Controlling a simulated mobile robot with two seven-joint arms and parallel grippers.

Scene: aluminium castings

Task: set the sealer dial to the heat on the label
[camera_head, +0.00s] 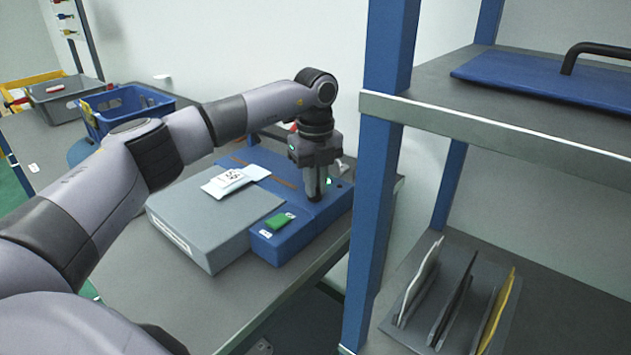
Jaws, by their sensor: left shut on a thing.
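The sealer (285,242) is a blue machine on the grey table, with a green patch (279,221) and a small white tag (266,234) near its front. My left gripper (314,194) points down over the right part of the sealer, its fingers shut at the top face. The dial is hidden by the fingers; the grip appears to be on it. A small green light (328,181) shows beside the fingers. A white packet with a printed label (232,177) lies on the grey block at the sealer's left; its print is too small to read. My right gripper is not in view.
A blue post (382,150) and a shelf rack stand close to the right of the sealer. The rack holds a blue plate with a black handle (540,80) and upright panels (460,295) below. Blue (126,104) and grey (62,97) crates stand at the back left.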

